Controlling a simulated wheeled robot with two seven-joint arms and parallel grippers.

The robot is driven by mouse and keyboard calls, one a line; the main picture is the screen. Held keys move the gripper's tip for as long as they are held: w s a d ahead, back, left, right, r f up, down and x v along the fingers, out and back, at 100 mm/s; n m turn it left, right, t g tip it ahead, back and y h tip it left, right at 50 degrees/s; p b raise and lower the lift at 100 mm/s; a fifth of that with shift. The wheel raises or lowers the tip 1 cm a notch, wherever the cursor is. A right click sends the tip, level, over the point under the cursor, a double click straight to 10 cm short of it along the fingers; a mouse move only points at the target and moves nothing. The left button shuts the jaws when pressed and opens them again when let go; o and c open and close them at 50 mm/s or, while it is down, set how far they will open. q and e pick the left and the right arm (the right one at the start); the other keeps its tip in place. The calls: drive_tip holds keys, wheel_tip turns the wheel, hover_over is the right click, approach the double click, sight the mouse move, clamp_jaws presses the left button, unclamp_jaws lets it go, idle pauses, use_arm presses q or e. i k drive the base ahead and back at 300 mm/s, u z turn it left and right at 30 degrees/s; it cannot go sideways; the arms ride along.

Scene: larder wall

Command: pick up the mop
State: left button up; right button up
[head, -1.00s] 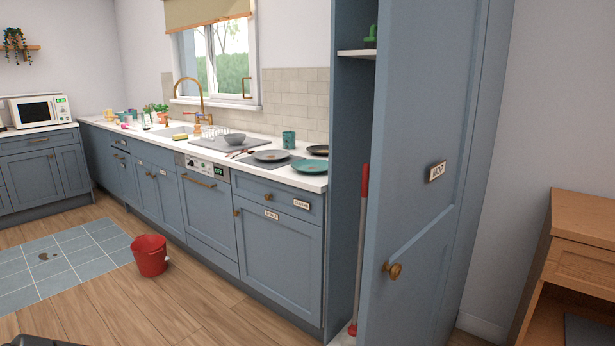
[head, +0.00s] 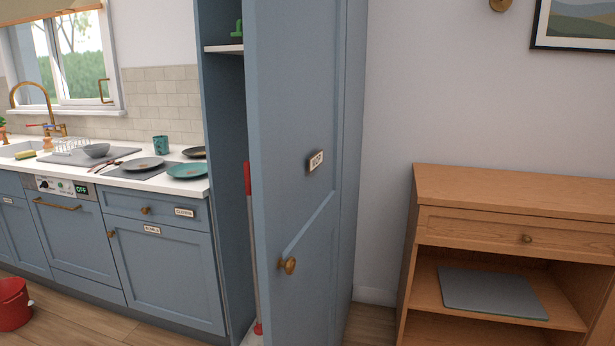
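The mop (head: 248,180) stands upright inside the tall blue cupboard, in the head view left of centre. Its red grip and part of its pale pole show in the gap beside the door, with a red part and a whitish head at the bottom. The cupboard door (head: 300,215) stands partly open, carries a label reading MOP (head: 315,161) and a brass knob (head: 288,265), and hides part of the mop. Neither of my grippers is in view.
A red bucket (head: 12,303) stands on the floor at the left. The counter (head: 165,183) holds plates, a bowl and a teal mug. A wooden cabinet (head: 515,190) with an open shelf stands at the right. Some bare floor lies between it and the cupboard.

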sight(255, 336)
drive_tip(key=u, duration=1.9)
drive_tip(key=i, duration=2)
drive_tip(key=z, duration=1)
drive_tip(key=i, duration=1)
drive_tip(key=z, duration=0.9)
